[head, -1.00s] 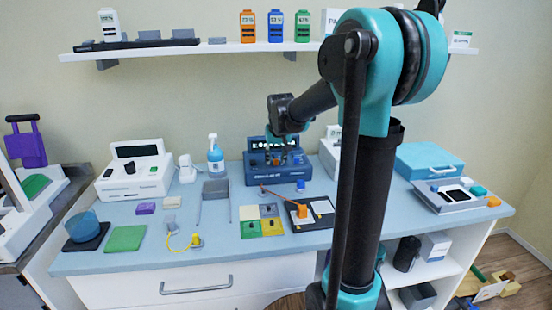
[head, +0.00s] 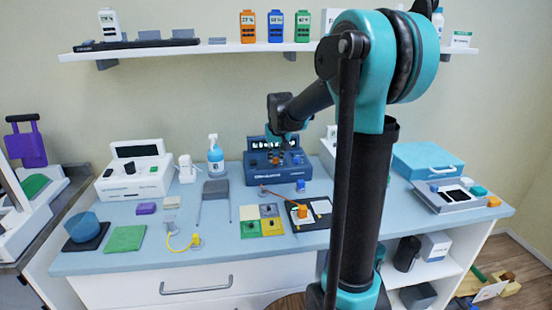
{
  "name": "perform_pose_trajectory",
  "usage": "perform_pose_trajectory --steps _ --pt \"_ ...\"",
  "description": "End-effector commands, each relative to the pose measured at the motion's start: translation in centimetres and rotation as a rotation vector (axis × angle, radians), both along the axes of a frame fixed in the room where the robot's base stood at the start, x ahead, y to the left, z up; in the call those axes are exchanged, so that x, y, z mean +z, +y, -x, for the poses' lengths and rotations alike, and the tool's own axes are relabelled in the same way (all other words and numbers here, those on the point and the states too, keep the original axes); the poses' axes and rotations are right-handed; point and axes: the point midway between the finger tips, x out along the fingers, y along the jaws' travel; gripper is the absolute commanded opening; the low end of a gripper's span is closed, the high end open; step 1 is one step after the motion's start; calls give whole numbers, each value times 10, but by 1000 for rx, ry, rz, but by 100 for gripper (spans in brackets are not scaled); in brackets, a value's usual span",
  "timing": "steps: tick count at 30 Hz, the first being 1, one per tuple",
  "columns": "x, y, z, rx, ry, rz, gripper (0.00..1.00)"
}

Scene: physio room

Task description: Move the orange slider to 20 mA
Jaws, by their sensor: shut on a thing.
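The blue stimulator unit (head: 258,175) stands at the back middle of the bench. It has a dark display along its top and small controls on its front. My gripper (head: 279,155) is at the front of this unit, pointing down at its panel. A small orange spot, the orange slider (head: 276,161), shows at the fingertips. The gripper is shut on the slider. My wrist hides part of the display and panel. The scale marks and the slider's exact setting are too small to read.
A white device (head: 134,180) and a spray bottle (head: 215,158) stand left of the unit. A black board with an orange block (head: 302,211) and coloured squares lie in front. A wall shelf (head: 200,49) runs above. A light-blue case (head: 428,160) is at right.

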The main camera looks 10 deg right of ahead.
Motion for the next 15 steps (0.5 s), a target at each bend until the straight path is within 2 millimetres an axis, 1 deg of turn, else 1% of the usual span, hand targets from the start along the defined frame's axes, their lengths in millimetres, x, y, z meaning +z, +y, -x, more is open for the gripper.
perform_pose_trajectory --steps 1,3,6,14,15 --pt "0 0 -8 0 0 0 0" --pt "0 0 -18 0 0 0 0" --pt "0 0 -27 0 -1 0 0" --pt "0 0 -29 0 -1 0 0" --pt "0 0 -29 0 -1 0 18"
